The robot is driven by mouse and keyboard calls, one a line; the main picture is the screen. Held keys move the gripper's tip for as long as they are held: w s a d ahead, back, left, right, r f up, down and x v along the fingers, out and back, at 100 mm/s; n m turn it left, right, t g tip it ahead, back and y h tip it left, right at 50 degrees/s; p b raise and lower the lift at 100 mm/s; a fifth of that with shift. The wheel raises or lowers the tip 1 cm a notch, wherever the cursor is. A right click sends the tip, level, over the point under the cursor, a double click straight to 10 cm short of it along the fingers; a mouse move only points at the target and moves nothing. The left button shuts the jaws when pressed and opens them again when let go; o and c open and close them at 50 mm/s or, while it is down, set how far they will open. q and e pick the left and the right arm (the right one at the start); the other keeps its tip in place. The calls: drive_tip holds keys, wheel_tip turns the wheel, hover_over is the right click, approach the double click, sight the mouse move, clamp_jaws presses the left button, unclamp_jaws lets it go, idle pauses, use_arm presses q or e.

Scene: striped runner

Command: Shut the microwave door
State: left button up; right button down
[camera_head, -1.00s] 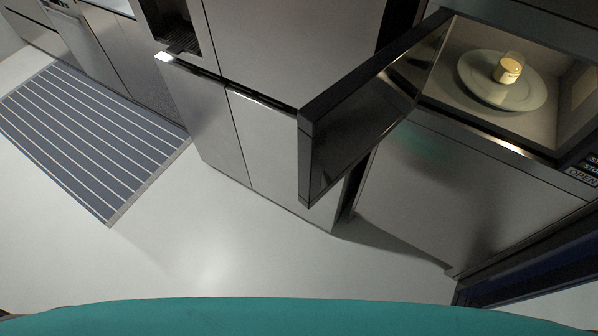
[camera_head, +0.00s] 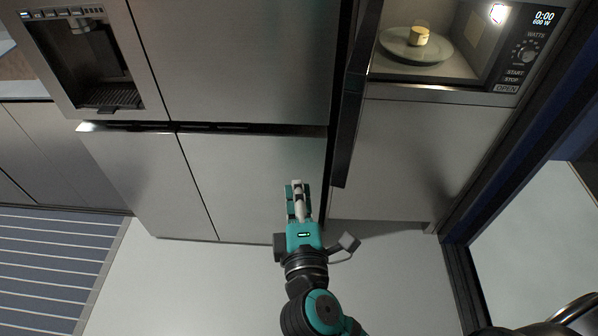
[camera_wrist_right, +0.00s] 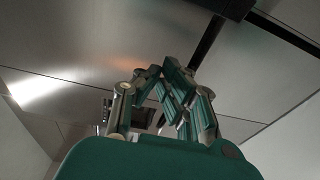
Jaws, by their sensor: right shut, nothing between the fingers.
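The microwave (camera_head: 425,93) is at the upper right of the head view, with its interior lit. A yellowish cup-like item (camera_head: 419,36) stands on the round plate (camera_head: 398,48) inside. Its dark door (camera_head: 350,110) stands wide open at the left of the opening, seen nearly edge-on. My right gripper (camera_head: 298,190) is shut and empty, left of the door's lower end and apart from it in the picture. Its fingers also show in the right wrist view (camera_wrist_right: 165,90), pointing at grey panels. My left gripper is out of view.
A grey fridge (camera_head: 235,60) with a dispenser recess stands left of the door, behind my right gripper. A plain cabinet panel (camera_head: 420,150) is below the microwave. A dark frame (camera_head: 515,140) borders the right side. A striped runner (camera_head: 45,265) lies on the floor at lower left.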

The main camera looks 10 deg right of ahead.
drive_tip(key=w+d+r+p, duration=0.3)
drive_tip(key=w+p, duration=0.1)
drive_tip(key=w, duration=0.5)
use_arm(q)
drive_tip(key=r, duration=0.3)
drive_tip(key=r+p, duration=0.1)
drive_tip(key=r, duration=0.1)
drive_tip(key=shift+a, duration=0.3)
use_arm(e)
drive_tip(key=d, duration=0.1)
drive_tip(key=s+d, duration=0.1)
drive_tip(key=d+f, duration=0.1)
drive_tip(key=shift+s+d, duration=0.25)
drive_tip(key=shift+s, duration=0.1)
drive_tip(key=shift+d, duration=0.1)
